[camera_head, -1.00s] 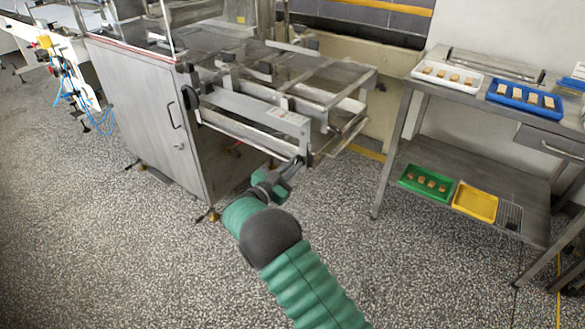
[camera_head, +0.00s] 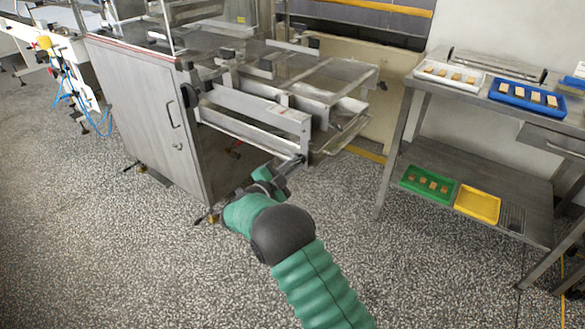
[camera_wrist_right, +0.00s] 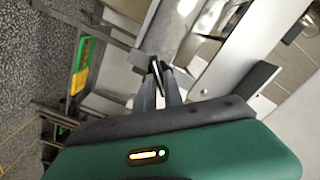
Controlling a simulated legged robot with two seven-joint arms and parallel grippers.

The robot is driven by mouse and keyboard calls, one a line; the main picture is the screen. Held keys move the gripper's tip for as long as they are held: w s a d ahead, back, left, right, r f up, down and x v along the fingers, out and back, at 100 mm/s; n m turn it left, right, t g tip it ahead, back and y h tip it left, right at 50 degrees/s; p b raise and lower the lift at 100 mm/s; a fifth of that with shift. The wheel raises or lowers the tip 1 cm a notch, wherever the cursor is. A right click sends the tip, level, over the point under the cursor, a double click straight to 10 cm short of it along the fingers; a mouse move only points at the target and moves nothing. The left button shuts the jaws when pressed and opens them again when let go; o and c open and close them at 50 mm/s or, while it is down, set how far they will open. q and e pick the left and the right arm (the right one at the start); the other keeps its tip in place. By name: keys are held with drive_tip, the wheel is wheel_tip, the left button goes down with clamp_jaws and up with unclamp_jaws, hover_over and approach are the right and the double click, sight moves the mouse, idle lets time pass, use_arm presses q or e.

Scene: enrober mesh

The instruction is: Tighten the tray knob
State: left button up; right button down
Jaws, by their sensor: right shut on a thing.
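The machine's tray frame (camera_head: 340,80) juts out from the steel cabinet, with a pale side rail (camera_head: 262,110) along its front. My right gripper (camera_head: 297,162) reaches up to the lower front corner of this frame, at the end of the rail. Its dark fingers are shut on the tray knob, which they and the small scale mostly hide. In the right wrist view the two fingers (camera_wrist_right: 160,75) come together at the edge of a grey metal part (camera_wrist_right: 168,38). My left gripper is not in view.
The steel cabinet (camera_head: 140,110) stands left of my right arm. A steel table at right holds a white tray (camera_head: 447,76) and a blue tray (camera_head: 525,95); its lower shelf holds a green tray (camera_head: 405,184) and a yellow tray (camera_head: 477,204). The floor between is clear.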

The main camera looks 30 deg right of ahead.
drive_tip(key=m+b, duration=0.4)
drive_tip(key=m, duration=0.1)
drive_tip(key=f+m+b, duration=0.1)
drive_tip(key=m+b, duration=0.1)
drive_tip(key=m, duration=0.1)
drive_tip(key=shift+s, duration=0.25)
idle(0.4)
idle(0.3)
drive_tip(key=c, duration=1.5)
unclamp_jaws()
drive_tip(key=shift+r, duration=0.15)
drive_tip(key=shift+r, duration=0.15)
